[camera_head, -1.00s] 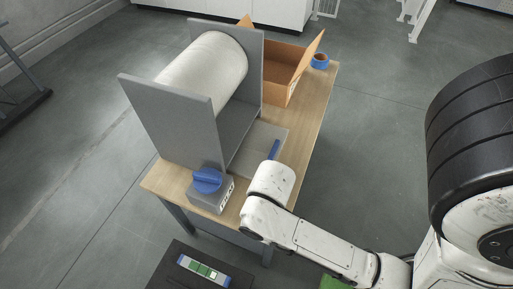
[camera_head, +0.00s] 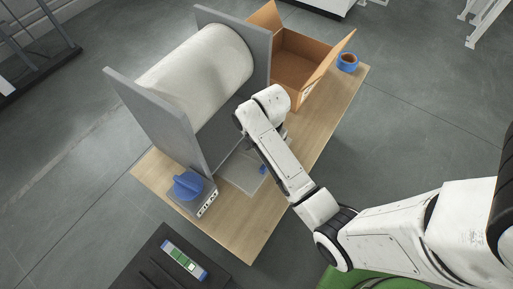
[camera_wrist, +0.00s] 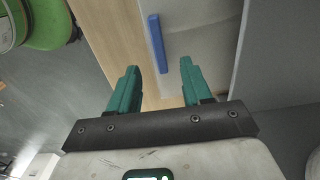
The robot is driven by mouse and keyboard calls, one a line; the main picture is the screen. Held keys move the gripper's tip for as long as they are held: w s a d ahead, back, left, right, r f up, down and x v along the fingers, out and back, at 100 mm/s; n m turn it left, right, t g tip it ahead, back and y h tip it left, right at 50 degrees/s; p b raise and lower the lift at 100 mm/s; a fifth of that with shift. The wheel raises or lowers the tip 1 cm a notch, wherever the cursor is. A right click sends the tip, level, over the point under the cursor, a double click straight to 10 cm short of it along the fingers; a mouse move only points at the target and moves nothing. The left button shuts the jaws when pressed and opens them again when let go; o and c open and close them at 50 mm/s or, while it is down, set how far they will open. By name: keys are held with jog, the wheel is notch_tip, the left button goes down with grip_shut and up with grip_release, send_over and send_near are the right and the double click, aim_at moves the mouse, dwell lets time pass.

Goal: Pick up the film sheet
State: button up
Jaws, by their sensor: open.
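A pale, flat grey-white panel (camera_head: 238,172) lies on the wooden table in front of the roll stand; it looks like the film sheet, though I cannot tell sheet from base plate. A blue strip (camera_wrist: 157,43) lies along its edge, and a bit of it shows in the head view (camera_head: 263,169). A big white film roll (camera_head: 198,77) sits between two grey side plates. My gripper (camera_wrist: 159,72) is open with two green fingers, empty, above the table near the blue strip. In the head view my arm hides the fingers and part of the panel.
A grey box with a blue knob (camera_head: 188,185) stands at the table's near left. An open cardboard box (camera_head: 302,62) and a blue tape roll (camera_head: 347,62) are at the far end. The grey side plate (camera_head: 163,125) rises beside the panel. Bare wood (camera_head: 245,225) lies in front.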

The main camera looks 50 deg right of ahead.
notch_tip(320, 180, down, 10)
jog(key=shift+s+d+r, duration=0.1)
jog(key=shift+s+r, duration=0.05)
jog(key=shift+r, duration=0.1)
jog(key=shift+c, duration=0.2)
grip_shut()
dwell(0.4)
